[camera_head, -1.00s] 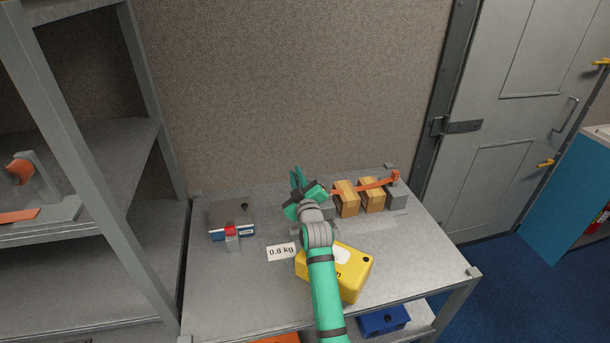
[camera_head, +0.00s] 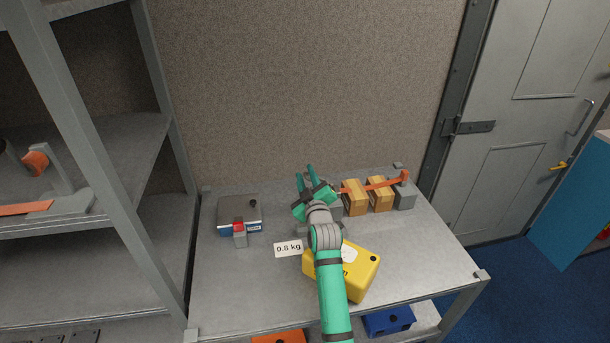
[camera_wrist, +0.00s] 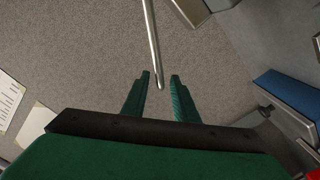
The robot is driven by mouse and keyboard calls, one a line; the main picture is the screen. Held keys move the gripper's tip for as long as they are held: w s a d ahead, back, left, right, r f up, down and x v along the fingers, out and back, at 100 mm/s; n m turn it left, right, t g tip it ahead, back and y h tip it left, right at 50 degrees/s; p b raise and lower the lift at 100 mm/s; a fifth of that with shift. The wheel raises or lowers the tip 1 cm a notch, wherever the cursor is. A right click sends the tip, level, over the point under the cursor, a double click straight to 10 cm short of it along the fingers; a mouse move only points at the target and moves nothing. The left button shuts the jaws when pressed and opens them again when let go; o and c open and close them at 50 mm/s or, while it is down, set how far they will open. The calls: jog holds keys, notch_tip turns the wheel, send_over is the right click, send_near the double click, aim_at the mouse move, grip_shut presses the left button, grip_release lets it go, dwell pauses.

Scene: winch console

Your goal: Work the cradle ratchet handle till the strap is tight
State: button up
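The orange strap (camera_head: 387,183) runs over two tan boxes (camera_head: 354,197) to a grey end block (camera_head: 404,195) on the bench. The near end of the cradle, with the ratchet, is largely hidden behind my gripper (camera_head: 306,181) in the head view. My gripper points up, left of the boxes. In the wrist view my gripper (camera_wrist: 160,76) is open, its two green fingers apart. A thin metal rod (camera_wrist: 152,40), probably the ratchet handle, comes down from the top, its rounded end in the gap between the fingertips. I cannot tell whether it touches a finger.
A scale-like grey box with a red part (camera_head: 239,213) sits left on the bench (camera_head: 225,290). A "0.8 kg" label (camera_head: 288,248) and a yellow case (camera_head: 352,279) lie nearer, the case partly under my arm. A shelf rack (camera_head: 160,150) stands left. The wall is behind.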

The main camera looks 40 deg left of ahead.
jog(key=v, duration=0.9)
jog(key=shift+s+d, duration=0.25)
jog(key=shift+s, duration=0.05)
